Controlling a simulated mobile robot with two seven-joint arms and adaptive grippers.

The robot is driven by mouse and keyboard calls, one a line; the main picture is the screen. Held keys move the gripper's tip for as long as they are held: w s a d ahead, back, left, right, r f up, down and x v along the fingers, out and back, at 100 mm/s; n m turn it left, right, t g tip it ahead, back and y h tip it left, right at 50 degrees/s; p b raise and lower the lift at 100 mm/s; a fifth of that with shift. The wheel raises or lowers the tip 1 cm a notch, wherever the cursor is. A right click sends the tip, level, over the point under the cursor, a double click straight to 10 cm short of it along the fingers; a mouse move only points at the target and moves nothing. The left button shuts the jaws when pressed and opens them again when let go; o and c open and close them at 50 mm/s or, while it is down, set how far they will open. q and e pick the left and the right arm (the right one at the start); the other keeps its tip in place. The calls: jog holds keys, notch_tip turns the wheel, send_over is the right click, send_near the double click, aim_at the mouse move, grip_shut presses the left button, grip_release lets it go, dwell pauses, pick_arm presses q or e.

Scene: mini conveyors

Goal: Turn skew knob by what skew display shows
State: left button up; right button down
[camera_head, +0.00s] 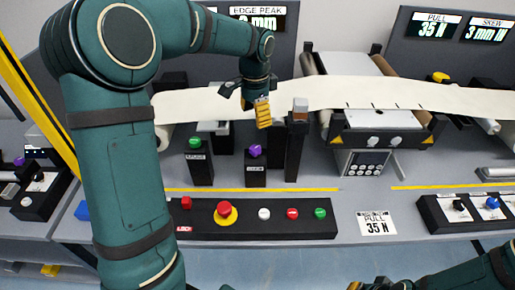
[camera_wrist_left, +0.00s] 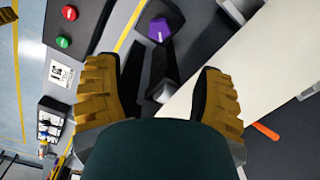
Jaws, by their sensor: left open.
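The skew display (camera_head: 488,30) at the upper right reads "3 mm IN". A black knob (camera_head: 458,205) and a blue knob (camera_head: 492,203) sit on a control panel at the right edge; their labels are too small to read, so I cannot tell which is the skew knob. My left gripper (camera_head: 262,110) is open and empty, near the white web and above the purple knob (camera_head: 254,151) on its black post. In the left wrist view, the purple knob (camera_wrist_left: 159,29) shows beyond the open fingers (camera_wrist_left: 155,75). My right gripper (camera_head: 380,285) is mostly cut off at the bottom edge.
The white web (camera_head: 420,95) runs across the rollers. A black button box (camera_head: 265,228) with a red stop button (camera_head: 224,209) lies along the front. The pull display (camera_head: 433,25) and a card (camera_head: 376,223) both read 35 N. A green knob (camera_head: 194,142) stands left of the purple one.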

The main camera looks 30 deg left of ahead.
aim_at(255, 148)
pick_arm(q)
notch_tip(255, 148, down, 12)
jog(key=b, duration=0.2)
jog(key=shift+s+f+b, duration=0.15)
jog(key=shift+b, duration=0.15)
grip_shut()
